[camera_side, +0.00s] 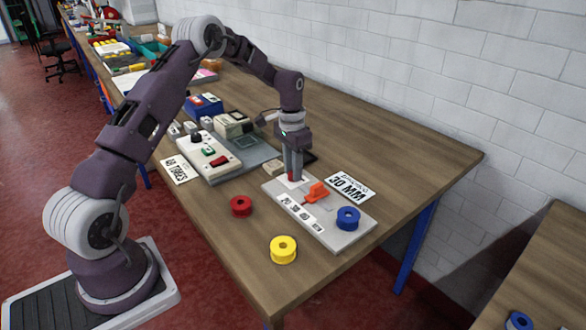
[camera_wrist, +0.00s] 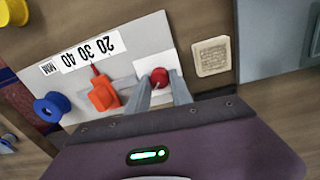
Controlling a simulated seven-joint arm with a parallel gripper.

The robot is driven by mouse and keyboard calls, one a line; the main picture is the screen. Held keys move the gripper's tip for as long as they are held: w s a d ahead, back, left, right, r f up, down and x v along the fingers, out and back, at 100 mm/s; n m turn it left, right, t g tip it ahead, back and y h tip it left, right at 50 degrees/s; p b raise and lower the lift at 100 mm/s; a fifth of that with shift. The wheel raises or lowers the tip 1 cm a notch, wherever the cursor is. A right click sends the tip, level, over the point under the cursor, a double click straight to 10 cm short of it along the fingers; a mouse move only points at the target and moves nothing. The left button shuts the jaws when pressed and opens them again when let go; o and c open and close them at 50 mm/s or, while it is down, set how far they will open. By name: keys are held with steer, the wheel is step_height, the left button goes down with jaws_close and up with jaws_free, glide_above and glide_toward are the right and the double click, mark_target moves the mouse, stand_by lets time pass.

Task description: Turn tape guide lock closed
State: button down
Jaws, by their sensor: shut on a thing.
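The tape guide is a grey plate (camera_side: 345,233) with a printed 20 30 40 MM scale and an orange slider (camera_side: 316,192). The slider (camera_wrist: 103,95) also shows in the wrist view, with its pointer by the scale. The lock is a small red knob (camera_wrist: 159,77) on a white patch at one end of the plate. My gripper (camera_side: 292,176) points straight down over that end. In the wrist view my gripper (camera_wrist: 162,88) has its fingers on either side of the red knob, shut on it. The lock's turn angle cannot be told.
A blue tape roll (camera_side: 348,218) sits on the plate's near end. Red (camera_side: 241,206) and yellow (camera_side: 284,249) rolls lie on the table. A control box (camera_side: 208,158) and a machine stand left of my gripper. A 30 MM card (camera_side: 349,187) lies behind the plate. The table's right side is clear.

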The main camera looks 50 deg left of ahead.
steer(key=shift+m, duration=0.5)
stand_by(0.3)
steer(key=c, duration=1.1)
jaws_free()
steer(key=shift+c, duration=0.2)
step_height(320, 180, up, 7)
steer(key=shift+a+r, duration=0.1)
steer(key=shift+a, duration=0.05)
